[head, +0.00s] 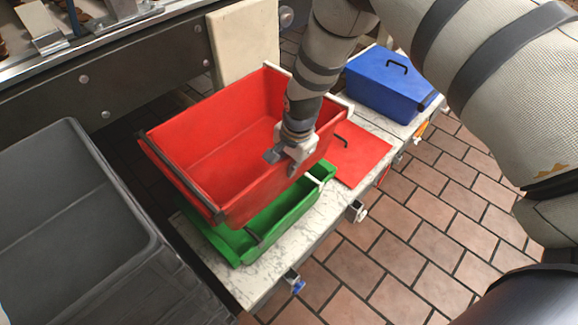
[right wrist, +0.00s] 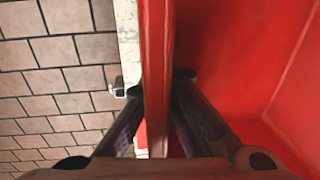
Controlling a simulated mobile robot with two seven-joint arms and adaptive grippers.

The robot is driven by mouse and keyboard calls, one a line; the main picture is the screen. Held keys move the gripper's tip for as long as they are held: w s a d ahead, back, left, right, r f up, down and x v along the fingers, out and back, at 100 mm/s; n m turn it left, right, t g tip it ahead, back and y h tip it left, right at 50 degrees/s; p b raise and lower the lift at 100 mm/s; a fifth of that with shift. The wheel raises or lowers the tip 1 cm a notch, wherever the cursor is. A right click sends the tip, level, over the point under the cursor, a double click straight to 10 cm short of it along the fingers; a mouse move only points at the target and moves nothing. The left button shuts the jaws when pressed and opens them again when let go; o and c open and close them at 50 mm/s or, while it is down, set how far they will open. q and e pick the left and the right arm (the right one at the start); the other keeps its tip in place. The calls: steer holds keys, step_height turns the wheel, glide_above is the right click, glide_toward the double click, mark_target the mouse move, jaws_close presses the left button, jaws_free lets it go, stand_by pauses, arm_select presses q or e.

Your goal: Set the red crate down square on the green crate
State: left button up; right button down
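The red crate (head: 225,140) is empty inside and hangs over the green crate (head: 285,212), hiding much of it. The green crate sits on the marble counter; its near right side and front corner show. The red crate looks tilted and shifted toward the back left, its rims not lined up with the green one. I cannot tell whether they touch. My right gripper (head: 287,155) is shut on the red crate's right wall. In the right wrist view its fingers lie on both sides of that wall (right wrist: 157,60). My left gripper is not in view.
A red lid (head: 360,152) with a black handle lies right of the crates on the marble counter (head: 262,280). A grey bin (head: 70,215) is close on the left. A dark machine edge (head: 110,85) runs behind.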

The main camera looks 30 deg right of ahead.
mark_target(288, 184)
steer(key=shift+w+r, duration=0.1)
steer(key=shift+w, duration=0.05)
arm_select(q)
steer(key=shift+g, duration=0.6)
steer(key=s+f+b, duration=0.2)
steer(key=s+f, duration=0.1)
steer(key=shift+b, duration=0.3)
arm_select(e)
step_height(288, 184, down, 8)
steer(key=shift+r, duration=0.2)
steer(key=c, duration=1.9)
jaws_free()
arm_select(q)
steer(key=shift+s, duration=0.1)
arm_select(e)
steer(key=shift+o, duration=0.9)
